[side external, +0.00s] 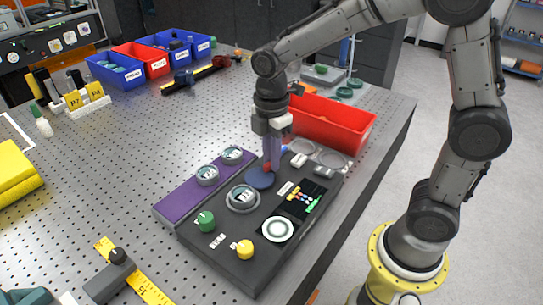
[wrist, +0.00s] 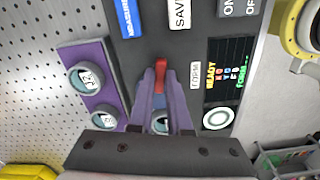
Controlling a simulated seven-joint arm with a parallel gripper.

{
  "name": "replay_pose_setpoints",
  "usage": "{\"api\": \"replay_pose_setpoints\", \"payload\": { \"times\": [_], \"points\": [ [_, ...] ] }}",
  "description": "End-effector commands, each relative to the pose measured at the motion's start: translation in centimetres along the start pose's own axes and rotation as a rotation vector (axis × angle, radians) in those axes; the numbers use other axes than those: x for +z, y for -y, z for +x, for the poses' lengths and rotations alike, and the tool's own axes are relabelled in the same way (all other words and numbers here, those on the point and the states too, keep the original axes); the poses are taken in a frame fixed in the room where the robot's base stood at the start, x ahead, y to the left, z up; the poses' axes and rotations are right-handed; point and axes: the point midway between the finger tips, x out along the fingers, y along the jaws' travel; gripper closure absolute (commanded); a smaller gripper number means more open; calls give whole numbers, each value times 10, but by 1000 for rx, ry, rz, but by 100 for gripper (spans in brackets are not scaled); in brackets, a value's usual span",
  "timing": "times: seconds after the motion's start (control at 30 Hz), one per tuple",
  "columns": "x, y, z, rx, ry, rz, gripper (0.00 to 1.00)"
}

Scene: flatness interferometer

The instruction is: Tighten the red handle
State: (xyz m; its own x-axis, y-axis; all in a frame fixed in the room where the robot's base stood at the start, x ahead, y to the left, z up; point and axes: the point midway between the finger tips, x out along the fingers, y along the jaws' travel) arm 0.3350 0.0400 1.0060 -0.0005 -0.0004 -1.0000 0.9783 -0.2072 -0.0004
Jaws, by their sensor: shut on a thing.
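The red handle (side external: 267,167) stands on the dark console (side external: 232,262), next to a flat blue disc (side external: 258,179). My gripper (side external: 270,164) points straight down over it, its purple fingers shut on the handle. In the wrist view the red handle (wrist: 161,73) shows upright between the two fingertips (wrist: 160,88). The fingers hide its lower part, and a dial behind them is mostly hidden. I cannot tell how far the handle is turned.
The console carries a round dial (side external: 243,198), green knob (side external: 206,221), yellow knob (side external: 245,249), white round button (side external: 277,229) and small display (side external: 302,199). A purple strip (side external: 180,204) with two dials lies alongside. A red bin (side external: 335,125) stands close behind my gripper.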

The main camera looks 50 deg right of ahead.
Motion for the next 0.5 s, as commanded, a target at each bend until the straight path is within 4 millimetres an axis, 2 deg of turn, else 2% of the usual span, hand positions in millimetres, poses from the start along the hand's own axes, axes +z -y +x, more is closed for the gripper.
{"api": "replay_pose_setpoints", "payload": {
  "times": [0.2, 0.5],
  "points": [
    [-1, -1, -1, 4, -2, -110, 100],
    [-1, -1, -2, 4, -2, -174, 100]
  ]
}}
